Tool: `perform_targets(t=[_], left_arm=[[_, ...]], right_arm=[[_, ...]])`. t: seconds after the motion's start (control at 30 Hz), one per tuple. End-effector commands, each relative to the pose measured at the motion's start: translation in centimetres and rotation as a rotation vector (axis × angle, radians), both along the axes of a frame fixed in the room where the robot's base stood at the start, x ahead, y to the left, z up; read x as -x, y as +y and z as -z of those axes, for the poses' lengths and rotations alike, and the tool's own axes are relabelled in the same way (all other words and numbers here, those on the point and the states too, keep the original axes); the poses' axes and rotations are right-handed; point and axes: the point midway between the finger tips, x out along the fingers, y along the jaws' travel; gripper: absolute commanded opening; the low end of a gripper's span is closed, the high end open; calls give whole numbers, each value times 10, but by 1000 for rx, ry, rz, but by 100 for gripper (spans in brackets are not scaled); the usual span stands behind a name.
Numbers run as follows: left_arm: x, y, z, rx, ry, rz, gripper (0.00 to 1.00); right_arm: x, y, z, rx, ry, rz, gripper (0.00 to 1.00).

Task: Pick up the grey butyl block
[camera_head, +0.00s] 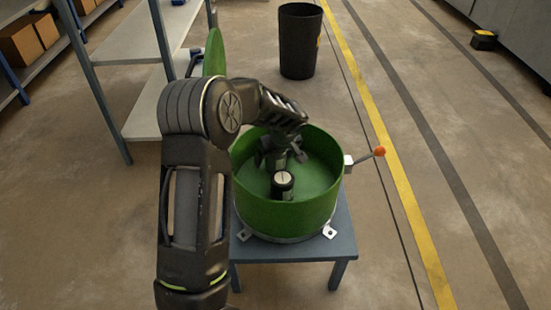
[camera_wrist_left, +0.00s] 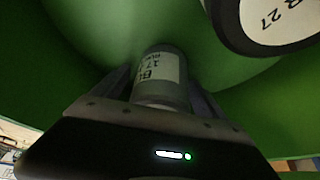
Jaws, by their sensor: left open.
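A grey cylindrical block (camera_wrist_left: 160,97) with a white, partly readable label stands between the two fingers of my left gripper (camera_wrist_left: 158,90) in the left wrist view. The jaws are open, with a finger on either side of it; I cannot tell whether they touch it. In the head view my left gripper (camera_head: 272,155) reaches down inside a green round tub (camera_head: 287,217), and the grey block is hidden or unclear there. My right gripper is not in view.
The tub's wall surrounds my gripper. An orange-knobbed lever (camera_head: 379,152) sticks out right. A shelf rack (camera_head: 150,100) stands left.

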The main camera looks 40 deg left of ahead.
Motion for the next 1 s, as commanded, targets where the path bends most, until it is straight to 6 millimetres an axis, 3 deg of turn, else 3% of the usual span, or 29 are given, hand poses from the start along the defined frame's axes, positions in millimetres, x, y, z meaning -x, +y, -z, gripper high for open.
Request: perform_targets(t=[0.37, 1.0], left_arm=[[0, 0, 0, 0, 0, 0, 83], [0, 0, 0, 0, 0, 0, 31]], right_arm=[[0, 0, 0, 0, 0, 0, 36], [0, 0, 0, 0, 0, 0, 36]])
